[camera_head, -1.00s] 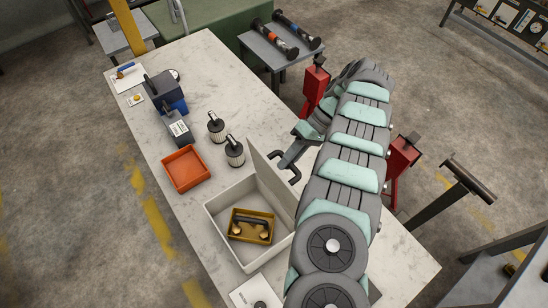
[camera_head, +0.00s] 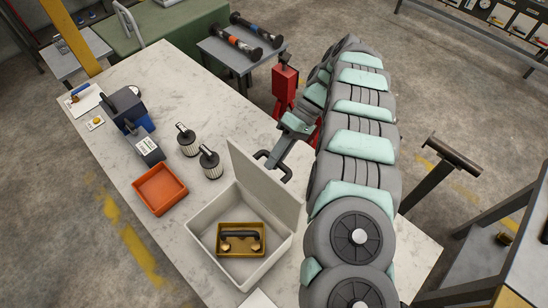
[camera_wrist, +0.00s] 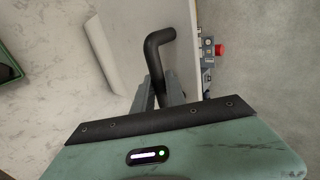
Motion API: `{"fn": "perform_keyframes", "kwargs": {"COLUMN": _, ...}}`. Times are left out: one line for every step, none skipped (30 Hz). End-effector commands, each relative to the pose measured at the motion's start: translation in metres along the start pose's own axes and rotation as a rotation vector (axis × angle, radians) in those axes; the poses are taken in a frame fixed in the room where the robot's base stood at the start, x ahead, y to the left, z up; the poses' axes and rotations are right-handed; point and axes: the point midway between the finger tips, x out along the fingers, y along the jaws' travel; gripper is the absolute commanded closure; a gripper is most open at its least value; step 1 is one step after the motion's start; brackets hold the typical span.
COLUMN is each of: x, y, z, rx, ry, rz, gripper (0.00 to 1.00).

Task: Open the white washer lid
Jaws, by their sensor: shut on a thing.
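The white washer (camera_head: 206,243) is an open-topped box on the bench in the head view. Its white lid (camera_head: 262,183) stands raised along the box's far right side. A black bent handle (camera_head: 286,175) is beside the lid's outer face. My gripper (camera_head: 275,163) is at this handle, on the side away from the box. In the wrist view the handle (camera_wrist: 154,52) rises from between the fingers of my gripper (camera_wrist: 158,88), which are shut on it. Where the handle joins the lid is hidden. A yellow tray (camera_head: 257,251) with a black grip sits inside the box.
An orange bin (camera_head: 160,190) and two ribbed metal canisters (camera_head: 210,164) stand left of the washer. A dark blue device (camera_head: 127,108) is farther back. A red stand (camera_head: 285,85) is behind my arm. Bare bench lies between canisters and lid.

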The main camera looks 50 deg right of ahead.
Motion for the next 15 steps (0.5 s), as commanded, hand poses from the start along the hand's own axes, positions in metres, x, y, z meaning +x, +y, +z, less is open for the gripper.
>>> {"fn": "perform_keyframes", "kwargs": {"x": -0.0012, "y": -0.0003, "z": 0.0031, "rx": 0.003, "ry": -0.004, "rz": -0.003, "gripper": 0.81}}
{"fn": "perform_keyframes", "kwargs": {"x": -0.0013, "y": -0.0002, "z": 0.0031, "rx": 0.004, "ry": -0.004, "rz": -0.003, "gripper": 0.79}}
{"fn": "perform_keyframes", "kwargs": {"x": -0.0013, "y": -0.0002, "z": 0.0030, "rx": 0.004, "ry": -0.003, "rz": -0.003, "gripper": 0.76}}
{"fn": "perform_keyframes", "kwargs": {"x": -0.0013, "y": -0.0002, "z": 0.0028, "rx": 0.003, "ry": -0.003, "rz": -0.002, "gripper": 0.73}}
{"fn": "perform_keyframes", "kwargs": {"x": -0.0013, "y": -0.0003, "z": 0.0026, "rx": 0.003, "ry": -0.003, "rz": -0.002, "gripper": 0.71}}
{"fn": "perform_keyframes", "kwargs": {"x": -0.0013, "y": -0.0003, "z": 0.0023, "rx": 0.003, "ry": -0.002, "rz": -0.002, "gripper": 0.68}}
{"fn": "perform_keyframes", "kwargs": {"x": -0.0012, "y": -0.0003, "z": 0.0022, "rx": 0.003, "ry": -0.002, "rz": -0.002, "gripper": 0.65}}
{"fn": "perform_keyframes", "kwargs": {"x": -0.0012, "y": -0.0003, "z": 0.0020, "rx": 0.003, "ry": -0.002, "rz": -0.002, "gripper": 0.63}}
{"fn": "perform_keyframes", "kwargs": {"x": -0.0011, "y": -0.0004, "z": 0.0019, "rx": 0.002, "ry": -0.002, "rz": -0.002, "gripper": 0.62}}
{"fn": "perform_keyframes", "kwargs": {"x": -0.0011, "y": -0.0004, "z": 0.0018, "rx": 0.002, "ry": -0.002, "rz": -0.002, "gripper": 0.62}}
{"fn": "perform_keyframes", "kwargs": {"x": -0.0012, "y": -0.0004, "z": 0.0017, "rx": 0.002, "ry": -0.001, "rz": -0.001, "gripper": 0.62}}
{"fn": "perform_keyframes", "kwargs": {"x": -0.0012, "y": -0.0004, "z": 0.0016, "rx": 0.002, "ry": -0.001, "rz": -0.001, "gripper": 0.62}}
{"fn": "perform_keyframes", "kwargs": {"x": -0.0012, "y": -0.0004, "z": 0.0015, "rx": 0.002, "ry": -0.001, "rz": -0.001, "gripper": 0.62}}
{"fn": "perform_keyframes", "kwargs": {"x": -0.0011, "y": -0.0003, "z": 0.0014, "rx": 0.002, "ry": -0.001, "rz": -0.001, "gripper": 0.62}}
{"fn": "perform_keyframes", "kwargs": {"x": -0.0012, "y": -0.0004, "z": 0.0014, "rx": 0.002, "ry": -0.001, "rz": -0.001, "gripper": 0.62}}
